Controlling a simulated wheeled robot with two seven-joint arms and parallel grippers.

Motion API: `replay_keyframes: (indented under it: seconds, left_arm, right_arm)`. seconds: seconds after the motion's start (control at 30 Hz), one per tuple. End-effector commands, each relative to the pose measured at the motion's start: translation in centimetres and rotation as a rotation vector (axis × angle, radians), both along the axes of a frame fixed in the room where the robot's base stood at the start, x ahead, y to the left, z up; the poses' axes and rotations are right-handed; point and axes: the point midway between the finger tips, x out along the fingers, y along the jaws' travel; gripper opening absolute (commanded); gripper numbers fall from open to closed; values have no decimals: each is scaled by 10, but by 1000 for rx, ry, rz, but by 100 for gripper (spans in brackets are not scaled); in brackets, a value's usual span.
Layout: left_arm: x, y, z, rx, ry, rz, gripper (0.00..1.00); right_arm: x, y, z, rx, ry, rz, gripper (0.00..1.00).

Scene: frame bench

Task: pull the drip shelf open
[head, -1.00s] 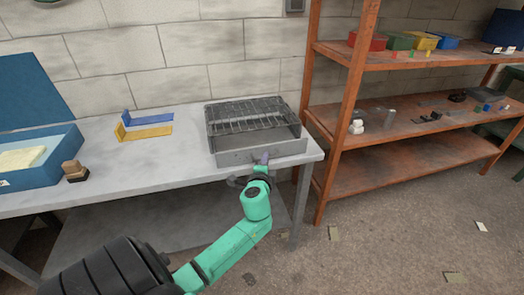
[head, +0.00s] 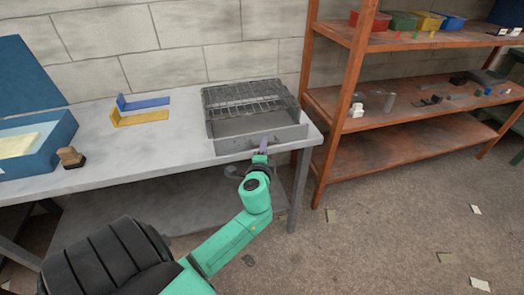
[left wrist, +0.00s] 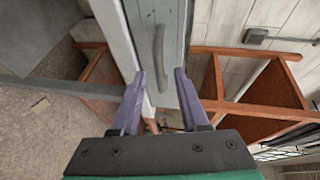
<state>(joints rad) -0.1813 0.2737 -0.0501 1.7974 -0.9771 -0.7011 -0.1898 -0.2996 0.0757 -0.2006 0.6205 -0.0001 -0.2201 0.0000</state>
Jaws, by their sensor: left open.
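The drip shelf (head: 262,143) is the grey metal front part of a box unit with a wire rack on top. It stands at the right end of the bench. Its floor shows between the rack and the front panel. The left wrist view shows its upright grey bar handle (left wrist: 160,57). My left gripper (head: 264,146) is in front of the panel. In the left wrist view my open left gripper (left wrist: 160,72) has one purple finger on each side of the handle, apart from it in the picture. Their depth gap is unclear. My right gripper is out of view.
The wire rack (head: 250,97) covers the unit's rear. A blue bracket (head: 143,103), a yellow bracket (head: 140,118), a wooden stamp-like block (head: 71,157) and an open blue case (head: 45,158) are left on the grey bench (head: 170,150). An orange shelving unit (head: 420,145) stands close on the right.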

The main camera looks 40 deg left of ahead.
Motion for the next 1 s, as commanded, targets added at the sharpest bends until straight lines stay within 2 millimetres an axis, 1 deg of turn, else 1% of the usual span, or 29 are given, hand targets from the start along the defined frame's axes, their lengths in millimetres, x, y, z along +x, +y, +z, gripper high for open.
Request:
replay_keyframes:
  seconds: [0.17, 0.3, 0.4, 0.5, 0.63, 1.0]
  left_arm:
    - [-38, -23, 6, -5, 2, 0, 45]
    - [-73, -45, 12, -5, 4, 0, 45]
    - [-92, -57, 17, -4, 3, 0, 45]
    - [-104, -65, 22, -2, 2, 1, 45]
    - [-109, -68, 25, -2, 1, 2, 45]
    - [-108, -68, 25, -1, 0, 1, 45]
  right_arm:
    - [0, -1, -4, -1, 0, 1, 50]
    - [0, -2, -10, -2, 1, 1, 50]
    - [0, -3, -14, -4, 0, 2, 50]
    - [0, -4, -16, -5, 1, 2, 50]
    - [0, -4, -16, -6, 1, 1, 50]
    - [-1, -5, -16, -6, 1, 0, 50]
